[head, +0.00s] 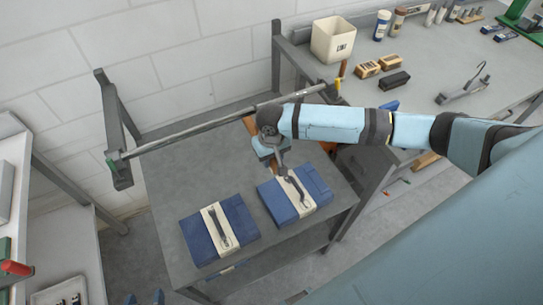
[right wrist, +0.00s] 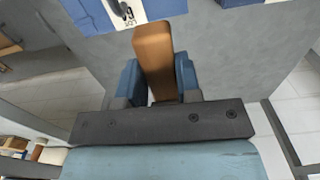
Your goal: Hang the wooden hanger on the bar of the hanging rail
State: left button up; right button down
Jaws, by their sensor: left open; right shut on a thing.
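The wooden hanger (head: 248,124) shows as an orange-brown piece beside my right wrist, mostly hidden by my arm. In the right wrist view, its brown wooden part (right wrist: 153,55) sits between the two blue fingers. My right gripper (right wrist: 157,80) is shut on it. In the head view my right gripper (head: 264,150) is above the table, just in front of the rail's bar (head: 190,130). The bar runs from the green-tipped left post up to the right, passing behind my arm. The hanger's hook cannot be made out. My left gripper is not in view.
Two blue folded bundles with pale bands (head: 203,243) (head: 268,203) lie on the grey table (head: 170,190) below. A right-hand workbench (head: 430,65) holds a cream bin (head: 333,40), brushes, bottles and a grey hooked object (head: 462,90). The bar's left half is clear.

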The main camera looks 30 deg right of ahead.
jog(key=c, duration=0.7)
grip_release()
jog(key=shift+c, duration=0.2)
notch_tip(320, 180, up, 14)
jog(key=s+a+f+n+t+y, duration=0.2)
jog(key=s+a+f+t+y, duration=0.35)
jog(key=a+f, duration=0.6)
jog(key=s+d+f+t+h, duration=0.1)
jog(key=s+d+f+t, duration=0.1)
jog(key=s, duration=0.4)
jog(key=s+d+f+n+t+h+p, duration=0.1)
jog(key=s+d+f+t, duration=0.2)
jog(key=s, duration=0.4)
jog(key=shift+d+f+n, duration=0.3)
jog(key=shift+d+f, duration=0.15)
jog(key=shift+f, duration=0.1)
jog(key=shift+t, duration=0.25)
